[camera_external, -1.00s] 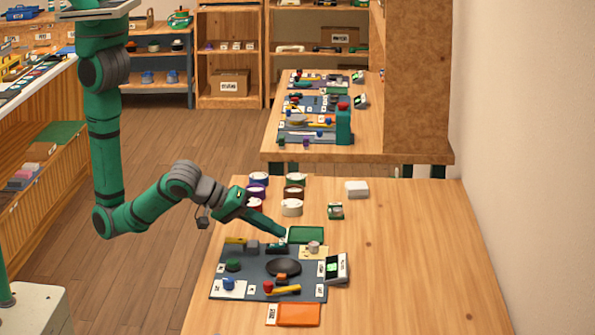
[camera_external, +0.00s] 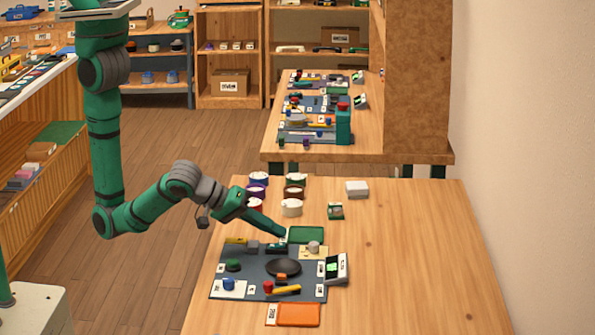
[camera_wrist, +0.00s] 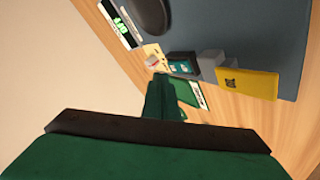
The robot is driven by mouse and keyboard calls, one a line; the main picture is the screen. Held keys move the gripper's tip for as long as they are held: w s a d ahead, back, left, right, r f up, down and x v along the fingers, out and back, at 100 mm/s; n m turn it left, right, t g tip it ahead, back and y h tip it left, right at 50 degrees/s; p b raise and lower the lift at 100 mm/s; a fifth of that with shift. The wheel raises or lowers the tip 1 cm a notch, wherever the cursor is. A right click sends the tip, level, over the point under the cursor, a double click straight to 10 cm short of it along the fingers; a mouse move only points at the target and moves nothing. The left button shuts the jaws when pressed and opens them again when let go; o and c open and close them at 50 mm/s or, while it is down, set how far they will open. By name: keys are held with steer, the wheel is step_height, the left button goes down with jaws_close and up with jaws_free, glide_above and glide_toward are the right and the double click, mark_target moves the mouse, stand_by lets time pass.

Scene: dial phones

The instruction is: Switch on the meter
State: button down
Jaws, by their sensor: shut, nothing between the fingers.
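A white and black unit with a lit green display (camera_external: 336,267), which looks like the meter, stands at the right edge of the dark grey board (camera_external: 252,284). In the wrist view this unit (camera_wrist: 121,24) is at the top, with green digits. A small dark block with a teal face (camera_external: 276,248) sits at the board's back edge; it also shows in the wrist view (camera_wrist: 183,64). My gripper (camera_external: 284,234) is shut and empty, pointing down near this block and the green tray (camera_external: 306,234). I cannot tell whether its fingertips (camera_wrist: 161,80) touch anything.
A yellow block (camera_wrist: 248,83) and a grey block lie left of the dark block on the board. A black round disc (camera_external: 283,267) lies mid-board. Several paint cups (camera_external: 291,207) stand behind. An orange tray (camera_external: 298,315) lies in front. The table's right side is clear.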

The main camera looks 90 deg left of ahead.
mark_target(270, 246)
steer(key=shift+f, duration=0.15)
steer(key=shift+w+f, duration=0.1)
steer(key=shift+f, duration=0.15)
steer(key=shift+f, duration=0.35)
stand_by(0.8)
steer(key=shift+r, duration=0.1)
steer(key=shift+r, duration=0.7)
steer(key=shift+s+r, duration=0.2)
steer(key=shift+r, duration=0.6)
steer(key=shift+s+r, duration=0.2)
steer(key=shift+r, duration=0.65)
steer(key=shift+s+r, duration=0.2)
steer(key=shift+r, duration=0.6)
